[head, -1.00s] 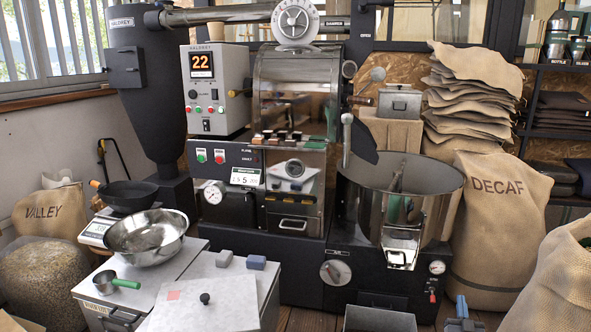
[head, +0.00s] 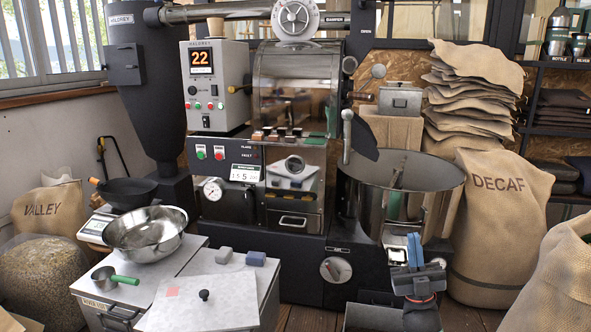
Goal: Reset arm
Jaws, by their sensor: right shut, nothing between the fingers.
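My right gripper (head: 415,250) shows at the lower right, pointing up, in front of the roaster's round cooling bin (head: 440,185). Its blue fingers are together with nothing between them. My right forearm comes up from the bottom edge below it. My left gripper is not in view. The gripper hides part of the bin's front and the machine's lower right panel.
The coffee roaster (head: 290,190) fills the middle. A DECAF sack (head: 495,225) stands right. Some wooden floor (head: 300,318) is bare.

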